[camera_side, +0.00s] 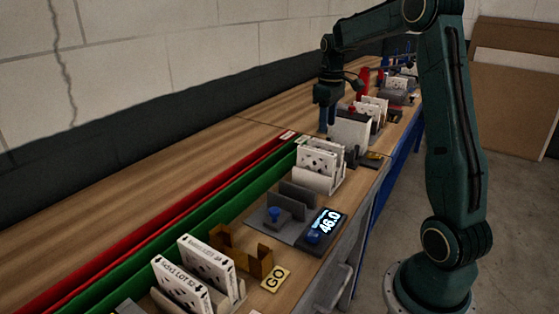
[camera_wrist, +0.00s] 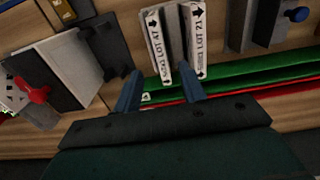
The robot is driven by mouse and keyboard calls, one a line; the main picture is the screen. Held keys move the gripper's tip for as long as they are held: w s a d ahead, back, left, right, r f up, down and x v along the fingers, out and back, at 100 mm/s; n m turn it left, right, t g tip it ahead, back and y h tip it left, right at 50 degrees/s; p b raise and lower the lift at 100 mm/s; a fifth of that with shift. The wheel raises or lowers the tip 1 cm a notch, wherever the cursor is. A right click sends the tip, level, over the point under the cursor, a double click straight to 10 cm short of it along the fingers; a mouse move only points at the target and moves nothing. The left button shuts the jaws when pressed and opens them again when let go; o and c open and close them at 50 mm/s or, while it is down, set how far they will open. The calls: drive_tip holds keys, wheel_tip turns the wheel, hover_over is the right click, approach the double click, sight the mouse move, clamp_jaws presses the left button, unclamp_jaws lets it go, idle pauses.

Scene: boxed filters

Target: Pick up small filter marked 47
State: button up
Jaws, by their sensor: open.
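The small filter marked LOT 47 (camera_wrist: 158,45) is a thin white box seen on edge in the wrist view. In the wrist view the LOT 47 box appears between the fingertips, and the right fingertip overlaps the gap. My gripper (camera_side: 326,125) hangs above the bench behind the rack.
Green (camera_side: 190,235) and red (camera_side: 150,225) rails run along the bench. A scale reading 46.0 (camera_side: 326,225), a GO plate (camera_side: 274,279) and another box rack (camera_side: 240,300) stand nearer.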

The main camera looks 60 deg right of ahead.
sight(326, 142)
drive_tip(key=shift+f, duration=1.2)
drive_tip(key=shift+f, duration=0.1)
drive_tip(key=shift+a+f, duration=0.1)
drive_tip(key=shift+f, duration=2.4)
clamp_jaws()
